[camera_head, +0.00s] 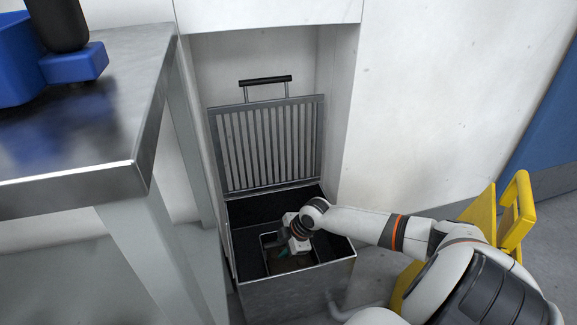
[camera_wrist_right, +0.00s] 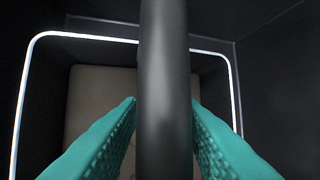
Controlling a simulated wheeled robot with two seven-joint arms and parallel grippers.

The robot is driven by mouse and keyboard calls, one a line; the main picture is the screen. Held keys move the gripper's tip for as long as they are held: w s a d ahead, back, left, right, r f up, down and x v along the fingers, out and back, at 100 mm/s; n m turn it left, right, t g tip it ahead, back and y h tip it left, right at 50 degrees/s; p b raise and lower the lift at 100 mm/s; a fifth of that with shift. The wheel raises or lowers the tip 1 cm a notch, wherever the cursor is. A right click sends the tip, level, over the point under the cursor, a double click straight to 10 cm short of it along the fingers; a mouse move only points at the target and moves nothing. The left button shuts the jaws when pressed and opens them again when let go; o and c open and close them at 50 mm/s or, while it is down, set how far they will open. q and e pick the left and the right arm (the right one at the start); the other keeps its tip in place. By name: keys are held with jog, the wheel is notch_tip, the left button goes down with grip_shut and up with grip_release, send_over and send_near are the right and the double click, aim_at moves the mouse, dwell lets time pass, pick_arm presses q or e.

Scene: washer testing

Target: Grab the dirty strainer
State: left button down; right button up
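The strainer (camera_head: 290,265) is a small metal-rimmed basket with a brownish inside, low in the dark well of the metal box. In the right wrist view its bright rim (camera_wrist_right: 25,90) frames a beige-brown bottom. A thick dark bar (camera_wrist_right: 165,90), apparently its handle, crosses that view from top to bottom. My right gripper (camera_head: 284,247) reaches down into the well over the strainer. Its teal fingers (camera_wrist_right: 164,103) lie on either side of the bar, close to it; whether they press on it is unclear. My left gripper is not in view.
The metal box (camera_head: 290,297) stands in a white alcove, its slatted lid (camera_head: 268,145) raised at the back with a black handle (camera_head: 265,81). A steel table (camera_head: 80,140) bearing a blue device (camera_head: 22,65) is at left. A yellow object (camera_head: 515,210) stands at right.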

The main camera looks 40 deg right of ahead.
grip_shut()
dwell(1.2)
